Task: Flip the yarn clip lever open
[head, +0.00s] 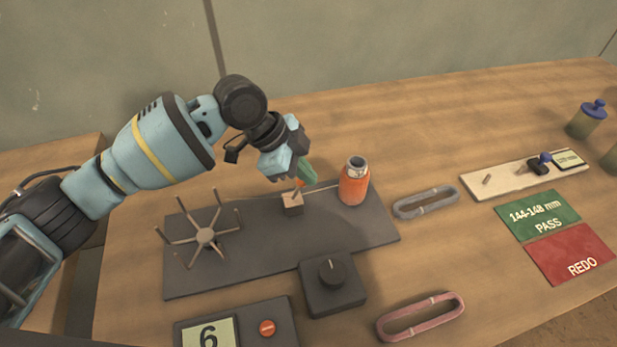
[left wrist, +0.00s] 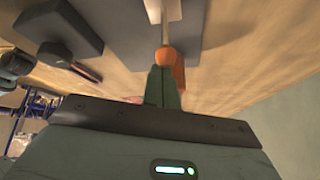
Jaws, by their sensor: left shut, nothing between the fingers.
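The yarn clip is a small brown block (head: 292,205) on the dark base plate (head: 240,262), with an orange lever (head: 303,182) sticking up at a tilt. My left gripper (head: 306,172) has its green fingers shut with nothing between them. Its tips are right at the lever in the head view and cover part of it. In the left wrist view the shut fingers (left wrist: 162,88) lie alongside the orange lever (left wrist: 173,62); I cannot tell whether they touch it. A pale yarn strand runs from the clip to the orange bottle (head: 354,184). My right gripper is not in view.
A spoked reel (head: 206,237) stands left of the clip, and a knob box (head: 333,287) in front. A counter box (head: 240,325) showing 6 is at the front. Grey (head: 425,203) and pink (head: 421,317) yarn loops, green PASS (head: 537,214) and red REDO (head: 572,254) mats lie right.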

